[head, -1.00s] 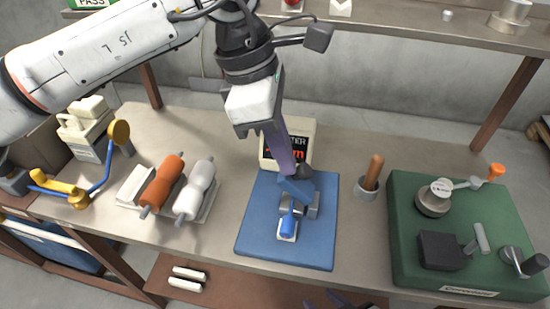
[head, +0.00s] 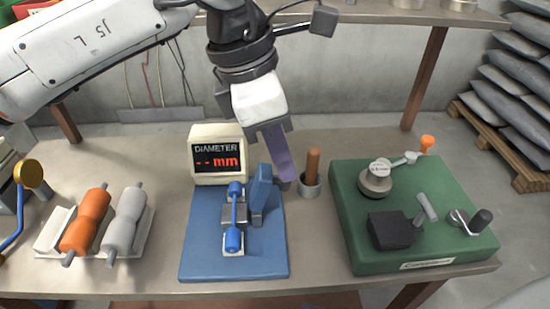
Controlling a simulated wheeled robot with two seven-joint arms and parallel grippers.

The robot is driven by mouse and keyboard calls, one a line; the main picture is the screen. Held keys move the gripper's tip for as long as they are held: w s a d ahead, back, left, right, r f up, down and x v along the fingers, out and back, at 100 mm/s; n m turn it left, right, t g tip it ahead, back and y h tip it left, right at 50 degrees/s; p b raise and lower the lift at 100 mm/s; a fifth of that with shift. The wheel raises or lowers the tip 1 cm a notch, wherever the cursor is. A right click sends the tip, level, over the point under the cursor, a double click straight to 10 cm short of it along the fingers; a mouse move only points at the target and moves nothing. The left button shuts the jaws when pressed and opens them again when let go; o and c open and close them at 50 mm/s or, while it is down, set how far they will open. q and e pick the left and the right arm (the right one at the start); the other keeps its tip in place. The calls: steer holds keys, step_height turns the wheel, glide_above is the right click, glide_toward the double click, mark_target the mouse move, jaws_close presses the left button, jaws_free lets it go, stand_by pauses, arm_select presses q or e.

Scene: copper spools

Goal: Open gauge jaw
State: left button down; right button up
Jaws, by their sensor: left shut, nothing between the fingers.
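The gauge is a blue base plate (head: 196,250) with a display box (head: 203,177) behind it that reads "DIAMETER -- mm". On the plate, a slim blue piece (head: 234,238) lies along a grey block. A blue jaw lever (head: 260,188) stands nearly upright to its right, tilted a little. My left gripper (head: 284,180) comes down from above with its fingers shut and empty. My right gripper is out of view.
A green station (head: 350,225) with a black block and crank fills the right. Orange (head: 86,220) and grey (head: 124,220) spools rest on a white holder at left. Bench front is clear.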

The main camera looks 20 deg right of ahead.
arm_select(q)
steer(key=shift+s+d+f, duration=0.15)
steer(key=shift+d+f, duration=0.05)
steer(key=shift+d, duration=0.25)
steer(key=shift+s+d+f+b, duration=0.25)
steer(key=shift+s+d+b, duration=0.05)
steer(key=shift+b, duration=0.05)
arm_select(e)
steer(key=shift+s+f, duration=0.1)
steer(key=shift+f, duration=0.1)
arm_select(q)
steer(key=shift+s+f, duration=0.1)
steer(key=s+d+r+p, duration=0.1)
steer(key=d+r+p, duration=0.1)
steer(key=r, duration=0.9)
steer(key=shift+s+d+r, duration=0.2)
steer(key=shift+d+r, duration=0.05)
steer(key=shift+d, duration=0.65)
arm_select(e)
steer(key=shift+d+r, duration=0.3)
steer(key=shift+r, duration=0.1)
